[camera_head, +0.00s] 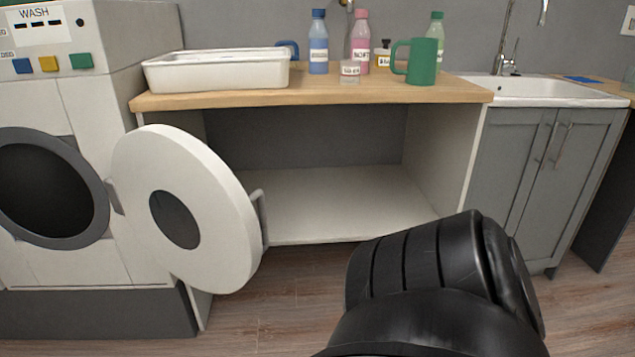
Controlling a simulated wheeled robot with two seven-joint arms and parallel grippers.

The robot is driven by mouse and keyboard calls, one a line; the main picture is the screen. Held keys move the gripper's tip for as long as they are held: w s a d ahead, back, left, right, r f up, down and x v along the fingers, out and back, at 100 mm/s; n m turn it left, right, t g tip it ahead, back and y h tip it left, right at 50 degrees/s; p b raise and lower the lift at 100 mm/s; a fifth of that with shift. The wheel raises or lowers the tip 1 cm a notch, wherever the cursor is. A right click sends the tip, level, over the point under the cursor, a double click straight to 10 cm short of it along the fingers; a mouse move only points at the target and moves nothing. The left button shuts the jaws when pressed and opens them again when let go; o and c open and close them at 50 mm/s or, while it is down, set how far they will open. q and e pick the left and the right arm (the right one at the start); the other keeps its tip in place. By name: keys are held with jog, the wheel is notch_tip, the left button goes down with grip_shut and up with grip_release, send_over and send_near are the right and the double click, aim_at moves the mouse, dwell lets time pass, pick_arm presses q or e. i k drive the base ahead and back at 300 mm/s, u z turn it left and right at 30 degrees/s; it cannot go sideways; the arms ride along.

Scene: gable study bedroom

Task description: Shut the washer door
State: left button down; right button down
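The washer (95,110) stands at the left, with a control panel marked WASH on top. Its round dark opening (45,190) with a grey rim is uncovered. The white round washer door (215,220) is swung open to the right of the opening, hinged between the two. It has a dark disc in its middle and a grey handle (261,217) on its far right edge. A black arm part of mine fills the lower right, apart from the door in the picture. Neither gripper shows, so nothing is seen touching the door.
A wooden counter (225,100) over an open shelf (340,205) is behind the door. It carries a white basin (215,72), several bottles and a green mug (422,62). A sink (540,93) over a grey cabinet (515,160) stands at right. Some bare floor (290,300) shows in front.

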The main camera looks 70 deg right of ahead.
aim_at(181, 201)
jog(key=z, duration=1.55)
